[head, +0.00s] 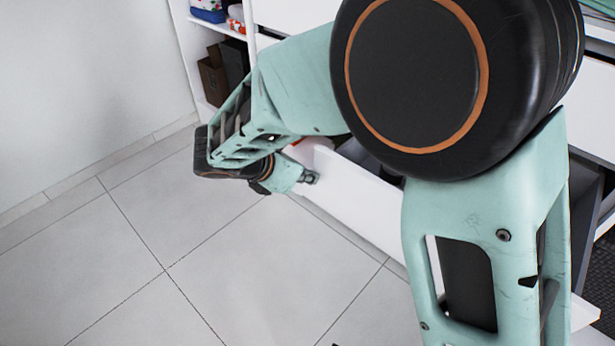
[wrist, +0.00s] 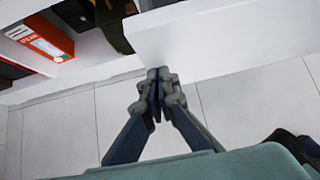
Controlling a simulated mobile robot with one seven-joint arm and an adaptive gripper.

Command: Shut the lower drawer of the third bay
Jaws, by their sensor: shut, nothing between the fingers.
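A white drawer (head: 362,205) sticks out low from the wardrobe in the head view. Its front is partly hidden by my arm, and dark contents show behind it. I cannot tell from these views which bay it belongs to. My gripper (head: 311,178) is shut and empty, low down near the left part of this drawer front, on its outer side. In the wrist view my gripper (wrist: 156,76) has its fingertips together at the lower edge of a white panel (wrist: 225,35), which looks like the drawer front. I cannot tell whether they touch.
A red box (wrist: 40,38) and dark items lie left of the panel in the wrist view. Open shelves (head: 208,42) with brown boxes (head: 213,78) stand at the left end of the wardrobe. The tiled floor (head: 200,270) in front is clear. My arm hides much of the wardrobe.

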